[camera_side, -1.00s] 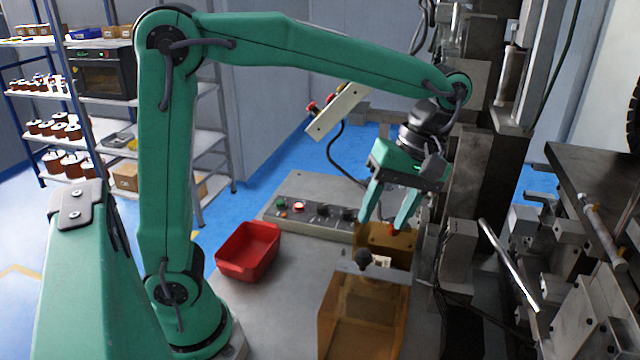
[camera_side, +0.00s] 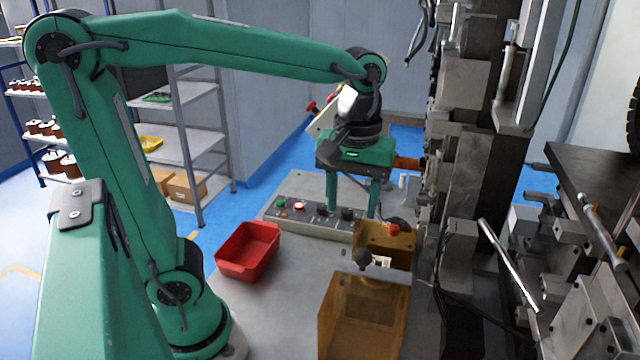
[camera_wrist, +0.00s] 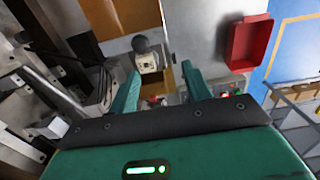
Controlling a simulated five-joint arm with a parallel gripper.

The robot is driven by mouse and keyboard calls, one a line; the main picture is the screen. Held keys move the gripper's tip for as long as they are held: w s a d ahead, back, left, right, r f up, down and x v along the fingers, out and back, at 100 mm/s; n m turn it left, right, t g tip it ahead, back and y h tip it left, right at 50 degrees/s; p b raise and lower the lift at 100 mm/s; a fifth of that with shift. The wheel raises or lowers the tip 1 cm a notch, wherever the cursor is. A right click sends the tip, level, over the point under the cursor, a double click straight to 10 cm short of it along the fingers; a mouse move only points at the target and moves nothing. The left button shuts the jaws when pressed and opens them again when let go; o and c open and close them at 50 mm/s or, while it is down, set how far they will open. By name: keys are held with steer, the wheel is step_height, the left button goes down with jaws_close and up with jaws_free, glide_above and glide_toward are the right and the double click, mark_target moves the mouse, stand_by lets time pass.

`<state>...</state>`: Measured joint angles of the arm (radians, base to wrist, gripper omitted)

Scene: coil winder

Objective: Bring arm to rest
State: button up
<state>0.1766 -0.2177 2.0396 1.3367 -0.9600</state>
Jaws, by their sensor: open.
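My gripper (camera_side: 354,208) is open and points down, with its green fingers apart. In the side view it hangs above the back of the worktable, over the control panel (camera_side: 312,212) and left of the coil winder (camera_side: 465,130). In the wrist view both fingers of my gripper (camera_wrist: 160,85) show with nothing held between them. A copper-coloured part (camera_side: 408,163) sits at the winder, just right of my gripper's body. Whether the two touch is not clear.
An amber guard box (camera_side: 355,310) with a black knob (camera_side: 363,258) stands in front of my gripper. A red bin (camera_side: 247,251) sits to the left on the table (camera_side: 270,310), and it also shows in the wrist view (camera_wrist: 249,42). Shelves (camera_side: 185,140) stand behind.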

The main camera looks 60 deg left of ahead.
steer(key=s+a+f+m+t, duration=0.2)
steer(key=s+a+m+t, duration=0.3)
steer(key=m, duration=0.4)
steer(key=shift+s+t, duration=0.4)
steer(key=shift+s, duration=0.1)
steer(key=shift+f, duration=0.1)
steer(key=o, duration=1.1)
steer(key=shift+w+r, duration=0.25)
steer(key=shift+w, duration=0.05)
steer(key=w+d+n+g, duration=0.1)
steer(key=w+n+g, duration=0.1)
steer(key=w+n, duration=0.1)
steer(key=w+d+r+n+g, duration=0.1)
steer(key=w+d+n, duration=0.1)
steer(key=w, duration=0.3)
steer(key=w+d+r+n+g, duration=0.1)
steer(key=w+n+g, duration=0.1)
steer(key=w+n, duration=0.2)
steer(key=shift+w+d+r+g, duration=0.15)
steer(key=shift+w+d+g, duration=0.15)
steer(key=shift+w+d, duration=0.1)
